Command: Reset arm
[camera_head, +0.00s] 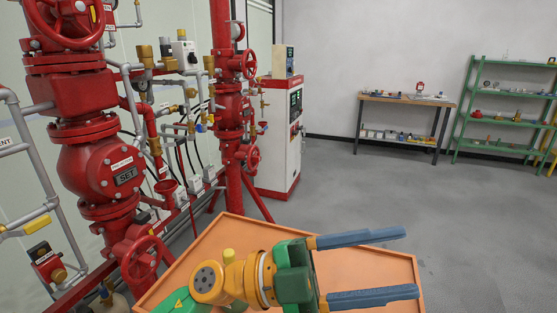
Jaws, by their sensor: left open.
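My left gripper (368,267) shows at the bottom centre, with a green body, a yellow-orange wrist and two blue-grey fingers pointing right. The fingers are spread wide apart and nothing is between them. The gripper is seen above an orange tray-like surface (225,232), which is partly hidden by my arm. My right gripper is not in this view. Red sprinkler valves stand at the left, with the large valve body (95,170) carrying a "SET" plate.
Red handwheels (143,258) and grey pipes stick out at the left. A red and white cabinet (283,140) stands behind. A wooden workbench (407,98) and a green shelf (508,105) hold small items at the back. The grey floor (350,185) between is clear.

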